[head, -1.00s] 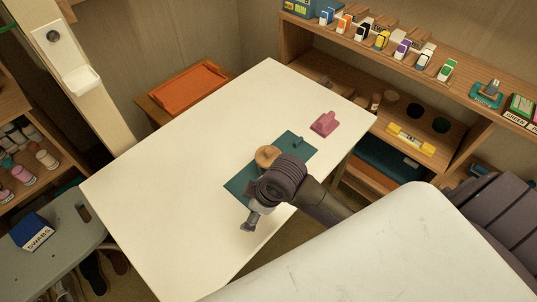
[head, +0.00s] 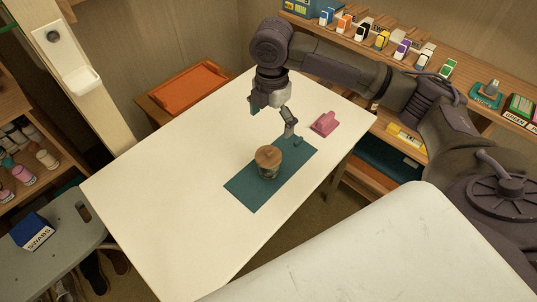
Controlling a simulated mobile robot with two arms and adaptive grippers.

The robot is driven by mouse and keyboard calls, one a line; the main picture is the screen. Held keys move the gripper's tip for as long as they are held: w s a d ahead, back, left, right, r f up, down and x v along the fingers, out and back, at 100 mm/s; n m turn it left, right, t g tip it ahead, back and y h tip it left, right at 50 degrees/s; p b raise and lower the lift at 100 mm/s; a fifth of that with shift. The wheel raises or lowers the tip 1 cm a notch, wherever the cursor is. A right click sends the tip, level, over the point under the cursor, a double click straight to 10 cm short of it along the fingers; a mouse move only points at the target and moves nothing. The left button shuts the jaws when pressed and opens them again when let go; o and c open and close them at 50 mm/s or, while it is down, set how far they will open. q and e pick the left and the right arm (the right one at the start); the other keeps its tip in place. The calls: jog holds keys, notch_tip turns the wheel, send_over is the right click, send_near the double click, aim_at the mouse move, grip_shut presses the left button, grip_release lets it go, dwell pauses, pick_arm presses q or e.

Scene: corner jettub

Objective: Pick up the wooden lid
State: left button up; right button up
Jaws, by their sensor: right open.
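The round wooden lid (head: 268,156) sits on top of a jar (head: 267,173). The jar stands upright on a teal mat (head: 245,188) on the white table. My right gripper (head: 271,122) is open and empty, above the table and behind the lid in the head view. It is apart from the lid. One finger hangs near the mat's far end, close to a small teal piece (head: 298,141). My left gripper is out of view.
A pink object (head: 324,123) stands on the white table (head: 160,180) right of the gripper. An orange tray (head: 188,87) lies on a wooden stand behind the table. Shelves with small boxes line the right wall. The table's left half is clear.

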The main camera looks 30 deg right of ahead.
send_over(269, 150)
jog(key=f, duration=0.6)
jog(key=shift+s+d+f, duration=0.1)
jog(key=shift+d+f, duration=0.1)
jog(key=shift+d, duration=0.05)
jog(key=shift+a+f+p, duration=0.15)
jog(key=shift+f+p, duration=0.1)
jog(key=shift+f, duration=1.25)
jog(key=shift+a+f+p, duration=0.15)
jog(key=shift+f+p, duration=0.05)
jog(key=shift+f, duration=1.3)
jog(key=shift+c, duration=0.3)
